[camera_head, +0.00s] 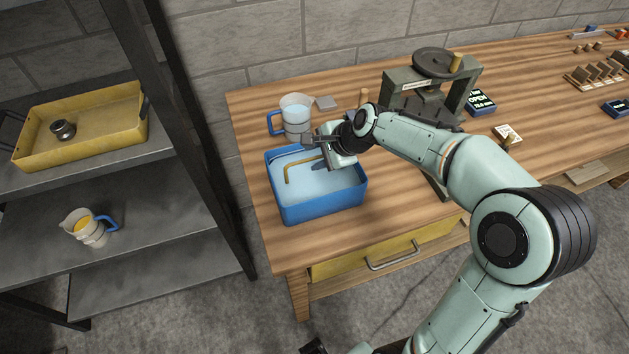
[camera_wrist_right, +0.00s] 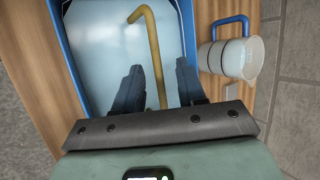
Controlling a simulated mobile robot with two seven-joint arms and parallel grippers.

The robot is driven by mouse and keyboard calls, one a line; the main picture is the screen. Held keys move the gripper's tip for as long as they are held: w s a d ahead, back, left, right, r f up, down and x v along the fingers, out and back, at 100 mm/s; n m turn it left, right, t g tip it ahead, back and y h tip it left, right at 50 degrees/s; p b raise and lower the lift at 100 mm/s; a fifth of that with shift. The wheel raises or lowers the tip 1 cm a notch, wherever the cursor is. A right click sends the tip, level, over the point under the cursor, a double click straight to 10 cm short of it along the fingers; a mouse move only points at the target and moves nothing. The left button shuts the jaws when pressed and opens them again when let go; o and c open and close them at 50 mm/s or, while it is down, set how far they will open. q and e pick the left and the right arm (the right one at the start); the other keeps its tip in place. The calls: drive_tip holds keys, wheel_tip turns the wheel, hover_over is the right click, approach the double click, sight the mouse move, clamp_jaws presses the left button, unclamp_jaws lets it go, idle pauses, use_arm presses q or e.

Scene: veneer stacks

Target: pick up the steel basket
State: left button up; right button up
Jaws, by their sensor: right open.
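No whole steel basket shows clearly. A bent yellow rod (camera_head: 290,168), perhaps its handle, sticks up in a blue tub (camera_head: 325,206) of pale bluish liquid on the bench; anything under the surface is hidden. In the right wrist view the rod (camera_wrist_right: 150,38) runs down between the fingers of my right gripper (camera_wrist_right: 160,75), over the tub (camera_wrist_right: 62,45). In the head view my right gripper (camera_head: 312,139) is above the tub's back part. It is open and I see no grip on the rod. My left gripper is not clearly in view.
A jug with a blue handle (camera_head: 296,116) stands close behind the tub; it also shows in the right wrist view (camera_wrist_right: 236,58). A grey-green press (camera_head: 428,85) stands to the right. A dark shelf at left holds a yellow tray (camera_head: 90,148) and another jug (camera_head: 84,228).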

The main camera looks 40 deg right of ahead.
drive_tip(key=x, duration=0.4)
drive_tip(key=shift+d+f, duration=0.15)
drive_tip(key=shift+f, duration=0.05)
drive_tip(key=shift+s, duration=0.1)
clamp_jaws()
use_arm(q)
drive_tip(key=shift+f, duration=0.2)
use_arm(e)
drive_tip(key=shift+r, duration=0.15)
use_arm(q)
drive_tip(key=shift+w+r+p, duration=0.45)
drive_tip(key=shift+r+p, duration=0.25)
drive_tip(key=shift+r, duration=0.2)
drive_tip(key=shift+w+r+p, duration=0.5)
drive_tip(key=shift+r+p, duration=0.2)
drive_tip(key=shift+r, duration=0.15)
drive_tip(key=shift+w+r+p, duration=0.45)
drive_tip(key=shift+r+p, duration=0.25)
drive_tip(key=shift+r, duration=0.2)
use_arm(e)
wheel_tip(320, 180, up, 20)
